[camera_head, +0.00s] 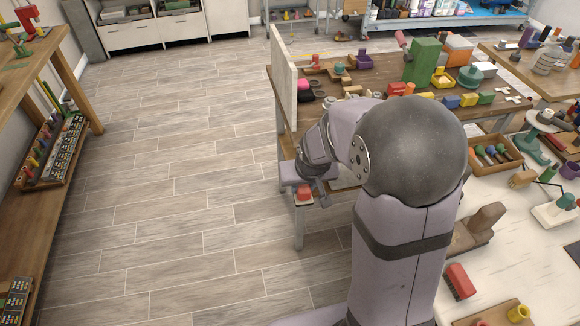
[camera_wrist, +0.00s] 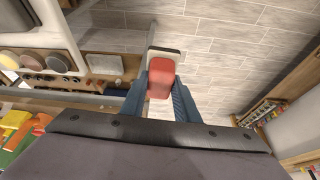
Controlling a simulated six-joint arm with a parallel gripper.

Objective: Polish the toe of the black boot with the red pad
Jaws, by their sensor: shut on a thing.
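My gripper (camera_wrist: 160,84) is shut on the red pad (camera_wrist: 160,70), with one blue-grey finger on each side of it. A pale block or plate with a dark edge shows just beyond the pad, and I cannot tell whether it is part of it. In the head view the red pad (camera_head: 304,194) shows at the end of my arm, low by the near left corner of the wooden table. My arm hides much of that table's near side. I cannot make out the black boot in either view.
The wooden table (camera_head: 380,72) holds a green block (camera_head: 422,62) and several small coloured items. A white table (camera_head: 520,290) at right carries a brown boot-shaped thing (camera_head: 480,229) and a red block (camera_head: 460,281). The plank floor (camera_head: 170,170) at left is clear.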

